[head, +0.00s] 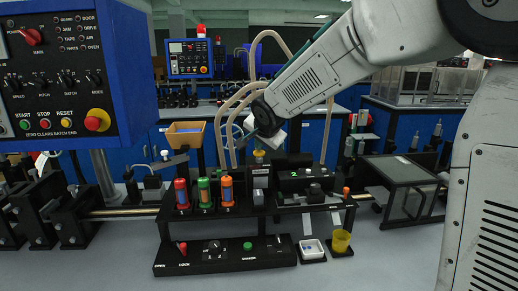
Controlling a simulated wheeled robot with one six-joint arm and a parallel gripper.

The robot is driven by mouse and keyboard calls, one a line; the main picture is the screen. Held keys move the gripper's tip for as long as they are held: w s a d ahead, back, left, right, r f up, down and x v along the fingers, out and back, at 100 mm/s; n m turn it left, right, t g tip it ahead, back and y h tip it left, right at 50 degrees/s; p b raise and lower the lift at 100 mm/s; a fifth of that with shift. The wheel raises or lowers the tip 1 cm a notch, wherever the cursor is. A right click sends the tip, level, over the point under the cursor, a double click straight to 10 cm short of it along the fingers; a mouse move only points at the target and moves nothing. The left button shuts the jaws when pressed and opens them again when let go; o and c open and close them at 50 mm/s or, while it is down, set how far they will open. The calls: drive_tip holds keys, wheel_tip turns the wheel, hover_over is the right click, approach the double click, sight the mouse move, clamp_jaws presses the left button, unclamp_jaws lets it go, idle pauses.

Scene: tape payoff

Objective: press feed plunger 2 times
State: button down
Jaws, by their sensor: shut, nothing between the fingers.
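My gripper (243,140) is at the end of the white arm that comes in from the upper right. It is small and dark in this view, shut and empty. It hangs above the black tape station (185,222), apart from it. I cannot tell for certain which part is the feed plunger. A small upright post with a yellowish top (259,156) stands below the wrist, above a grey block (260,177). The wrist and hoses partly hide the area behind.
Red, green and orange canisters (204,191) stand on the station's left. A front panel (215,254) carries a red lever and a green button (247,246). A white tray (312,250) and yellow cup (341,240) sit right. A blue control box (75,70) overhangs the left.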

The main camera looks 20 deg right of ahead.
sight(260, 153)
drive_tip(key=shift+f, duration=0.55)
idle(0.5)
drive_tip(key=shift+r, duration=1.7)
drive_tip(key=shift+r, duration=0.15)
drive_tip(key=shift+r, duration=2.4)
wheel_tip(260, 153, up, 4)
drive_tip(key=shift+f, duration=0.15)
